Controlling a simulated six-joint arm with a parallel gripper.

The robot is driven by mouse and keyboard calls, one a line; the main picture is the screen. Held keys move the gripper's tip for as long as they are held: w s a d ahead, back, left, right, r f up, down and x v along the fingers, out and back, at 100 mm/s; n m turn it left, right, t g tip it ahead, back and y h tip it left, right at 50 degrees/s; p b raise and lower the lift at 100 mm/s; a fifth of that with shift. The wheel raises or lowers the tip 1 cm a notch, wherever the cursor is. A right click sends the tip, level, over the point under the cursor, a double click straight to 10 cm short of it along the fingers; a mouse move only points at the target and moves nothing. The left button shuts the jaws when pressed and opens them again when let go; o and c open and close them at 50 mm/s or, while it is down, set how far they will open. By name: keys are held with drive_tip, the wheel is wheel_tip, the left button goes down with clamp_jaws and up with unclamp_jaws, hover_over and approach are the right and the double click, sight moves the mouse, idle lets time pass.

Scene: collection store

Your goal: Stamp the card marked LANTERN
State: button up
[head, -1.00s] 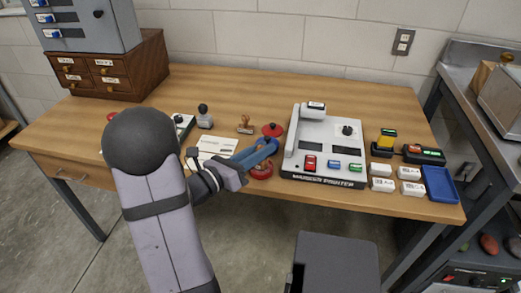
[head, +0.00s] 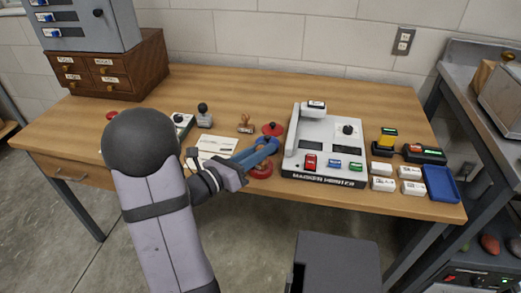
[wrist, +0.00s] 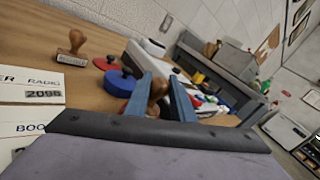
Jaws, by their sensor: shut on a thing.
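My gripper (head: 266,148) is over the desk, left of the grey machine. In the wrist view its blue fingers (wrist: 168,92) are shut on a brown wooden stamp handle (wrist: 157,88); the stamp's lower end is mostly hidden. White cards (head: 217,147) lie left of the gripper. In the wrist view one card (wrist: 30,86) shows "RADIO" and "2098", and another (wrist: 25,128) shows "BOO". I cannot read LANTERN on any card. A second wooden stamp (head: 245,123) stands behind the cards. A red round pad (head: 272,129) and a blue round pad (wrist: 120,82) are close to the fingers.
A red round item (head: 262,170) lies below the gripper. The grey machine (head: 325,145) stands to its right. Further right are small white boxes (head: 383,184) and a blue tray (head: 440,184). A black-handled stamp (head: 204,116) stands at the back left. The desk's rear is clear.

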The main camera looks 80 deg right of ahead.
drive_tip(key=shift+r+p, duration=1.5)
drive_tip(key=shift+r, duration=2)
drive_tip(key=w+f+n+t, duration=0.1)
drive_tip(key=w, duration=0.5)
drive_tip(key=w+f+n+t+h+p, duration=0.1)
drive_tip(key=w+f, duration=0.1)
drive_tip(key=w, duration=0.5)
drive_tip(key=w+a+f+t+h, duration=0.1)
drive_tip(key=w, duration=0.6)
drive_tip(key=shift+w+f+n+t+p, duration=0.25)
drive_tip(key=shift+f+n+t+p, duration=0.05)
drive_tip(key=shift+f+n+t, duration=0.1)
drive_tip(key=shift+s+a+f+m+g+y+b, duration=0.15)
drive_tip(key=shift+s+f+m+g+y+b, duration=0.3)
drive_tip(key=shift+f+m+g, duration=0.4)
drive_tip(key=shift+s+a+f+m+g+y+b, duration=0.2)
drive_tip(key=shift+s+f+m+g+y, duration=0.3)
drive_tip(key=shift+g, duration=0.55)
drive_tip(key=shift+w+f, duration=0.1)
